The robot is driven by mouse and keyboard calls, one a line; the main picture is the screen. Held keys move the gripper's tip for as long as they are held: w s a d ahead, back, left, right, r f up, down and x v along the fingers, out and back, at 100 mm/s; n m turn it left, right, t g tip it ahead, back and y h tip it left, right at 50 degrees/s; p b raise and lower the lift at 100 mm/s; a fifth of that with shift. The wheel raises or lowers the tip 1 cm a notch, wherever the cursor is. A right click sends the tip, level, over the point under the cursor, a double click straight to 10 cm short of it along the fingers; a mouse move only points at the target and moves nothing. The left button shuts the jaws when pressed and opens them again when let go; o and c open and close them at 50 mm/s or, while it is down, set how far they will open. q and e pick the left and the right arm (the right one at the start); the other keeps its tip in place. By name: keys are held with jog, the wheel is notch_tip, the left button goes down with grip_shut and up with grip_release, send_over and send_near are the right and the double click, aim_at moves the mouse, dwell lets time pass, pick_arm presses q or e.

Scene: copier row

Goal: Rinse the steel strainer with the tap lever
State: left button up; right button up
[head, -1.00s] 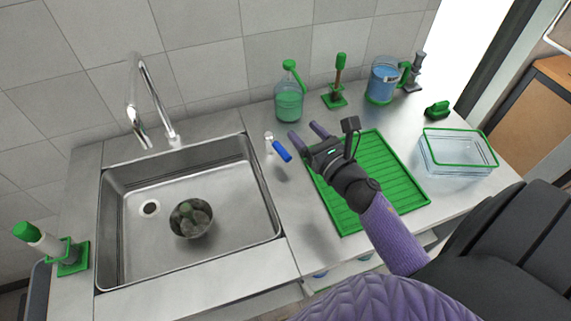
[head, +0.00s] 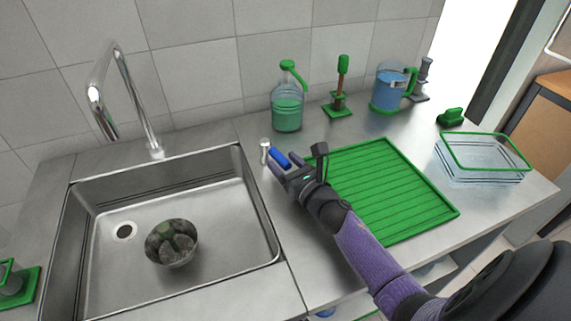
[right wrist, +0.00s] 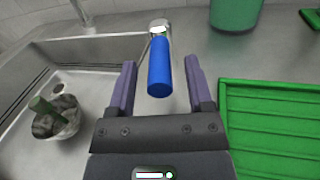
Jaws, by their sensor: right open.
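The steel strainer (head: 172,243) sits in the sink basin (head: 215,225), right of the drain, with something dark and green in it. In the right wrist view the strainer (right wrist: 58,124) is at the left. The tap lever has a blue handle (head: 280,158) on a small chrome post (head: 265,150) at the sink's right. My right gripper (head: 285,168) is open at the lever. In the right wrist view, the blue handle (right wrist: 160,72) lies between the two spread fingers (right wrist: 158,80), with gaps on both sides. The chrome spout (head: 125,95) rises behind the basin. My left gripper is out of view.
A green ribbed drying mat (head: 385,190) lies right of my right gripper. Behind stand a green soap bottle (head: 287,112), a brush in a holder (head: 340,90) and a blue-filled jug (head: 390,88). A green-rimmed glass box (head: 482,160) is at the far right.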

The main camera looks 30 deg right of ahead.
grip_shut()
dwell(1.3)
